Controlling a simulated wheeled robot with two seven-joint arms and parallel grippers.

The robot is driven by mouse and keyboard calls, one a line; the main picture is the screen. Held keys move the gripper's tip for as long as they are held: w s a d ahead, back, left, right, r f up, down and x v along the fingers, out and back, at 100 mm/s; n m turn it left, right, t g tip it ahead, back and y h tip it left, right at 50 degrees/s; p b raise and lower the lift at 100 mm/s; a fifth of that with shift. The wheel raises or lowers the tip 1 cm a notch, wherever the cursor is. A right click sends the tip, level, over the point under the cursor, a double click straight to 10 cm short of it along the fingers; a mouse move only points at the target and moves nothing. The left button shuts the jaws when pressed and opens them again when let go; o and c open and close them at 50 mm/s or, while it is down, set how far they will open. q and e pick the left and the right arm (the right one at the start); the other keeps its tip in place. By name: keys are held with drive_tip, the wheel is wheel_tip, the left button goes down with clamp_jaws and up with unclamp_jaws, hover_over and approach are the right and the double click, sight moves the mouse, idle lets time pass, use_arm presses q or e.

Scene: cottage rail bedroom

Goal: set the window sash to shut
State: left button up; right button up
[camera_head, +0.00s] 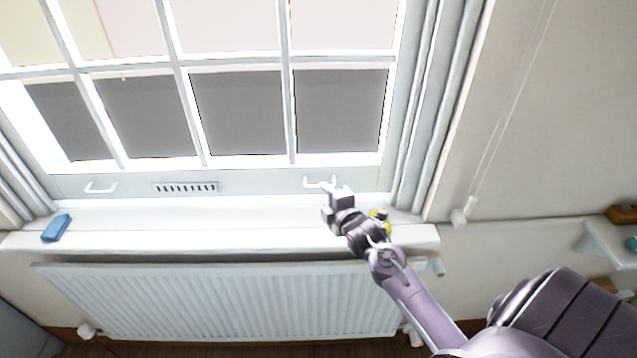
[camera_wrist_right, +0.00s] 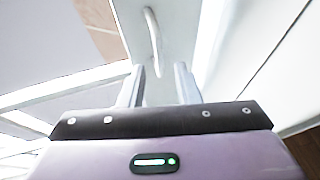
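The white window sash (camera_head: 250,184) has glazing bars and a bottom rail close above the sill; I cannot tell whether a gap remains there. The rail carries a left pull handle (camera_head: 101,188) and a right pull handle (camera_head: 308,182). My right gripper (camera_head: 326,190) is at the right handle. In the right wrist view, my right gripper (camera_wrist_right: 160,70) has its two fingers apart, and the lower end of the white handle (camera_wrist_right: 153,38) lies between their tips. Contact with the fingers is not clear. My left gripper is not in view.
The white sill (camera_head: 200,238) holds a blue object (camera_head: 57,228) at the left and a yellow item (camera_head: 379,215), partly hidden behind my right arm. A ribbed radiator (camera_head: 220,300) is below. A cord pull (camera_head: 462,216) hangs at right.

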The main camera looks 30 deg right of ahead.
drive_tip(key=shift+p+x, duration=0.4)
drive_tip(key=shift+x, duration=2.2)
drive_tip(key=shift+c, duration=0.4)
clamp_jaws()
